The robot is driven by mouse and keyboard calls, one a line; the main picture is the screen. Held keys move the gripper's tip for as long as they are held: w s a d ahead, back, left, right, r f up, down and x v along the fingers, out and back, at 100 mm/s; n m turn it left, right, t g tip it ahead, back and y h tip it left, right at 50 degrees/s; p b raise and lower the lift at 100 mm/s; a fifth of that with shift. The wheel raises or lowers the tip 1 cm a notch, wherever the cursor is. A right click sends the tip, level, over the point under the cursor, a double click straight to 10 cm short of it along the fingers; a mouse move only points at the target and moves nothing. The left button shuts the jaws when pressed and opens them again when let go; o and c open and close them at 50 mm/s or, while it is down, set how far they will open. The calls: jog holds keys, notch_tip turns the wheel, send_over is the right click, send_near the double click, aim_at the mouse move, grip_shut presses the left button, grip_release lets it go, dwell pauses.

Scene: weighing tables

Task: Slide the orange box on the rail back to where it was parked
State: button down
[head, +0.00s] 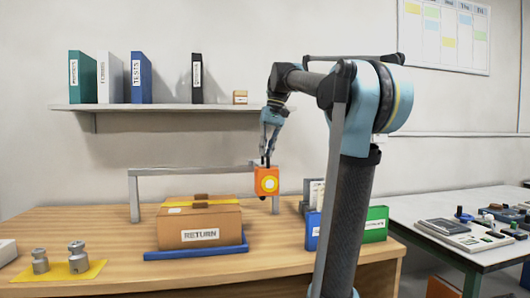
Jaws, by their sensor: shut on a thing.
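The orange box (265,181), with a yellow and white round mark on its front, hangs at the right part of the grey rail (190,171). The rail stands on two posts behind the cardboard box. My gripper (266,161) comes down from above and is shut on the upper part of the orange box. The fingertips are small here, and the exact hold is hard to make out. The right post of the rail is partly hidden behind the orange box.
A cardboard box labelled RETURN (198,225) sits on a blue tray (165,254) below the rail. Metal weights (78,257) stand on a yellow mat at the left. Binders (375,224) stand to the right of the rail. A shelf (170,107) hangs above.

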jog(key=shift+w+d, duration=0.1)
jog(key=shift+d, duration=0.1)
jog(key=c, duration=1.7)
grip_release()
jog(key=shift+d, duration=0.15)
jog(key=shift+o, duration=0.2)
jog(key=shift+r, duration=0.35)
notch_tip(320, 180, up, 11)
jog(key=d, duration=0.2)
jog(key=shift+w, duration=0.15)
jog(key=shift+d, duration=0.1)
